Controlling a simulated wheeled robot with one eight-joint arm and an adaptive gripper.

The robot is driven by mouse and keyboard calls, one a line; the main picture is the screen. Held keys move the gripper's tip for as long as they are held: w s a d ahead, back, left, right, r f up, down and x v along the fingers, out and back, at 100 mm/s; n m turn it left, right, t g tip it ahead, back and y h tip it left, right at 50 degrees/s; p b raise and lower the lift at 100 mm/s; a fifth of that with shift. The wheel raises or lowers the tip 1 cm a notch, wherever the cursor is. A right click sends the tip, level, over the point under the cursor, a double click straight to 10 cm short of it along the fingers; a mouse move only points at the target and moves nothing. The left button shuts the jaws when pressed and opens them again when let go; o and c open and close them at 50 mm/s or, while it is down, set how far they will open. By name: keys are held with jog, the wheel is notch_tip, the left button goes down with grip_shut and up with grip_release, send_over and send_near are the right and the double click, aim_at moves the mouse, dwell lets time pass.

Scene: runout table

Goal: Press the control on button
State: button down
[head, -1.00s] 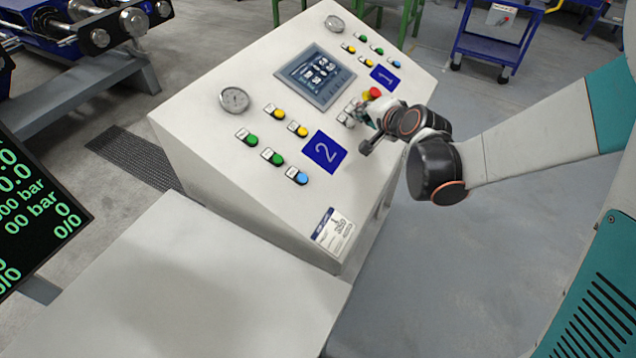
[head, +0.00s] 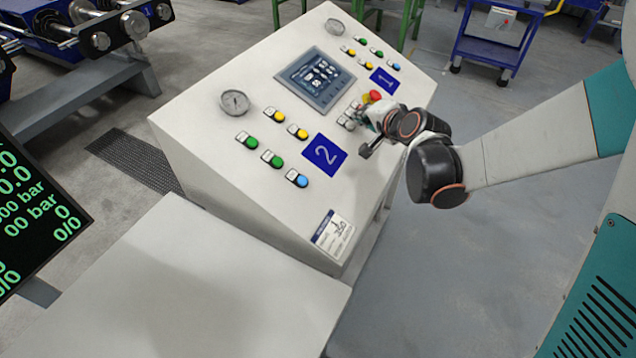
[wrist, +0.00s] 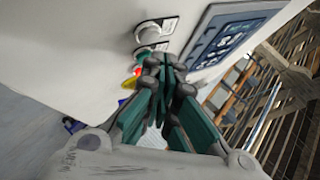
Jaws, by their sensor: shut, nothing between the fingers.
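The sloped control desk (head: 215,170) carries a group of small pale buttons (head: 349,120) between the screen and the blue 2 plate. My gripper (head: 360,116) is over this group and partly hides it. In the wrist view, my gripper (wrist: 165,62) is shut and empty, its fingertips close to the panel. A round whitish button (wrist: 147,33) with a label plate shows just above the fingertips, and another (wrist: 148,52) is partly hidden beside them. I cannot read which label is control on, or tell whether the fingertips touch a button.
A red emergency stop (head: 375,95) with yellow around it sits right beside my gripper. The screen (head: 315,77) lies to the left. Green, yellow and blue buttons stand near the 2 plate (head: 324,151). A blue cart (head: 492,40) stands behind on open floor.

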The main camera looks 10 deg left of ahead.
dwell(0.4)
jog(key=shift+w+a+f+b, duration=0.1)
jog(key=shift+a+f+b, duration=0.05)
jog(key=shift+f+b, duration=0.3)
jog(key=shift+a+f+b, duration=0.2)
jog(key=shift+f+b, duration=0.1)
jog(key=shift+f, duration=0.1)
dwell(0.7)
jog(key=shift+r, duration=0.1)
jog(key=shift+d+r+p, duration=0.35)
jog(key=shift+r+p, duration=0.3)
jog(key=shift+r, duration=0.15)
jog(key=r+p, duration=0.1)
jog(key=d+r+p, duration=0.1)
jog(key=r, duration=0.1)
jog(key=s+d+r+p, duration=0.1)
jog(key=r, duration=0.1)
jog(key=shift+d+r+p, duration=0.2)
jog(key=shift+p, duration=0.2)
dwell(1.0)
